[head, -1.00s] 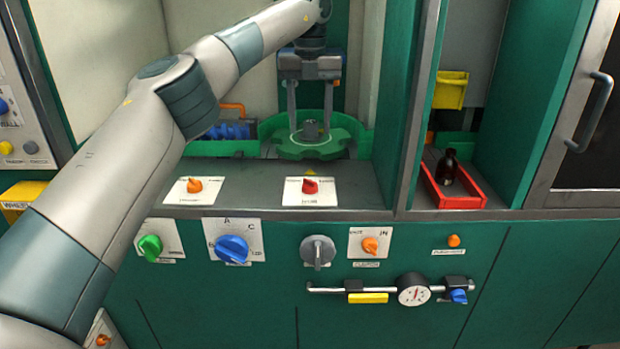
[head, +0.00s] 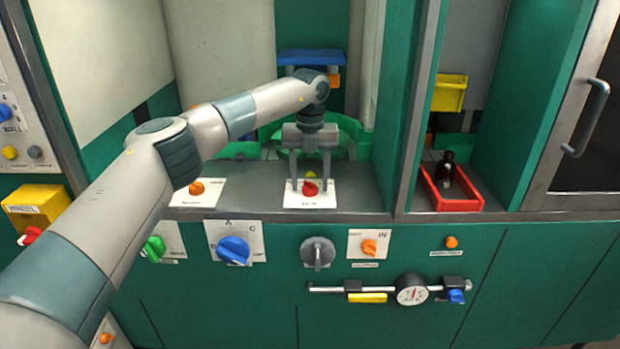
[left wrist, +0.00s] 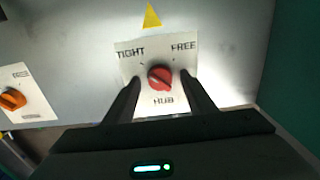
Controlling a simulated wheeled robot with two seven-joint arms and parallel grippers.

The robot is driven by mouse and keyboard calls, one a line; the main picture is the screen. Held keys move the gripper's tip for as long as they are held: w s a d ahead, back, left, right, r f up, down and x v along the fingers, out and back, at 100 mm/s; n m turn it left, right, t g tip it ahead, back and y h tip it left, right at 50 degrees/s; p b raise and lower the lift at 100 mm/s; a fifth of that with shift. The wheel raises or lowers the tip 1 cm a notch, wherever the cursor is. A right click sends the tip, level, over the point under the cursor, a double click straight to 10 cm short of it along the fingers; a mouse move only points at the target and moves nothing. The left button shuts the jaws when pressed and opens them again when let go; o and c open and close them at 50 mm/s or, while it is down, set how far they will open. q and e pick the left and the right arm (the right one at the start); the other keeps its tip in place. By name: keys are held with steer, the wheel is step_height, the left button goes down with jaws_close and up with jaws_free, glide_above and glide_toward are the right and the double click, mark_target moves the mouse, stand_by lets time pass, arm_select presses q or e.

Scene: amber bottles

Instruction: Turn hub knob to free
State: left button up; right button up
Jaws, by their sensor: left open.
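The red hub knob (head: 310,188) sits on a white plate on the grey ledge. In the left wrist view the hub knob (left wrist: 160,77) is on a plate marked TIGHT at left, FREE at right and HUB below. A pale mark on the knob seems to point to the upper left, toward TIGHT. My left gripper (head: 311,184) is open, pointing down, with a finger on each side of the knob. In the left wrist view the left gripper's fingers (left wrist: 160,88) stand apart from the knob. My right gripper is not in view.
An orange knob (head: 196,188) is on a plate to the left. The green star-shaped wheel (head: 290,160) is behind my gripper, partly hidden. More knobs line the front panel.

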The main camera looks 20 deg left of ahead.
arm_select(q)
steer(key=shift+f, duration=0.2)
steer(key=c, duration=1)
